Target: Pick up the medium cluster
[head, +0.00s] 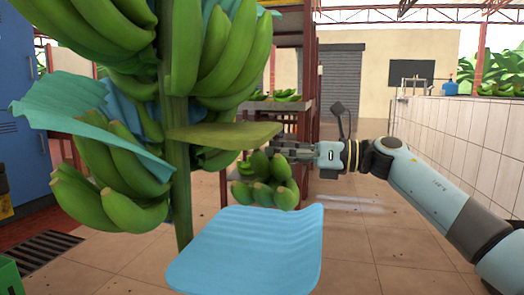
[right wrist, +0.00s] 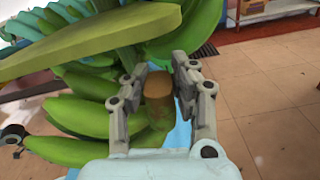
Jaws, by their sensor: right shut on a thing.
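A thick green stem (head: 178,130) hangs upright left of centre in the head view, with several large clusters of green bananas (head: 225,50) around it. My right gripper (head: 277,152) comes in from the right, just right of the stem. It is shut on a smaller green banana cluster (head: 268,182), which hangs below its fingers. I take this for the medium cluster. In the right wrist view the fingers (right wrist: 165,90) sit on either side of its brown crown (right wrist: 158,86). Whether the cluster touches the stem is hard to tell. My left gripper is not in view.
A flat olive-green leaf-like piece (head: 225,135) juts from the stem just above the held cluster. A curved light-blue sheet (head: 248,250) lies below it. A teal sheet (head: 85,125) drapes over the left bananas. A white-tiled wall (head: 460,135) runs along the right, with free floor (head: 365,230) before it.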

